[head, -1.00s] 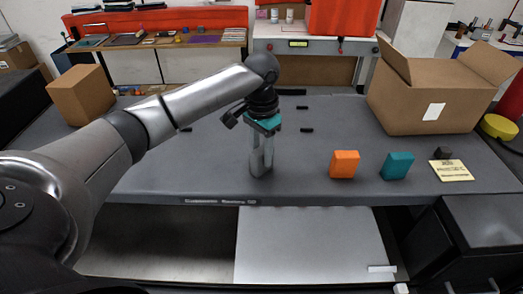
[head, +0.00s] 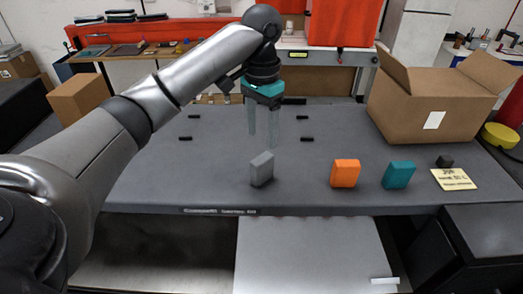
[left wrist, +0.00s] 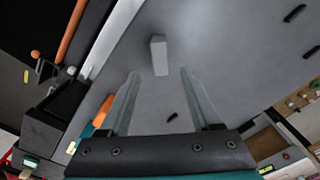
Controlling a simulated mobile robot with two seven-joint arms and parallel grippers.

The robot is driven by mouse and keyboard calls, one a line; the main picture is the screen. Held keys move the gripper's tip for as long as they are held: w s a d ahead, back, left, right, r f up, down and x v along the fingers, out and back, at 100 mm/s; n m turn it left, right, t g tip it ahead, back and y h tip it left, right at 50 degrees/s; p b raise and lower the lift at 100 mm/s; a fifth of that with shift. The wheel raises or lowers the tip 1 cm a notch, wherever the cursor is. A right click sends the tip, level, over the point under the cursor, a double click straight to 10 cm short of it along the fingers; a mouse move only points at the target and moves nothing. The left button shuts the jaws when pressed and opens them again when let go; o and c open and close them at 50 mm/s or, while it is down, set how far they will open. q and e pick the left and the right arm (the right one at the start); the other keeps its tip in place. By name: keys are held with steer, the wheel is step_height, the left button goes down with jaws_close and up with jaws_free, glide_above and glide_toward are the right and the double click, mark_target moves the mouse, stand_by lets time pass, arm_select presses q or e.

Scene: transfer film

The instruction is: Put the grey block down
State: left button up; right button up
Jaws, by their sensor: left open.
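The grey block (head: 262,169) stands upright on the grey table near its front edge, in the head view. It also shows in the left wrist view (left wrist: 158,55), beyond the fingertips and apart from them. My left gripper (head: 262,140) is open and empty, above and behind the block in the head view. Its two fingers also show spread apart in the left wrist view (left wrist: 159,75). My right gripper is not in view.
An orange block (head: 345,173) and a teal block (head: 398,174) stand to the right of the grey block. A yellow note (head: 455,179) and a small dark block (head: 444,161) lie further right. An open cardboard box (head: 420,115) stands at the back right. Several black strips mark the table.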

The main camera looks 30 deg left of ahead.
arm_select(q)
steer(key=shift+r+p, duration=0.35)
steer(key=shift+r, duration=1.15)
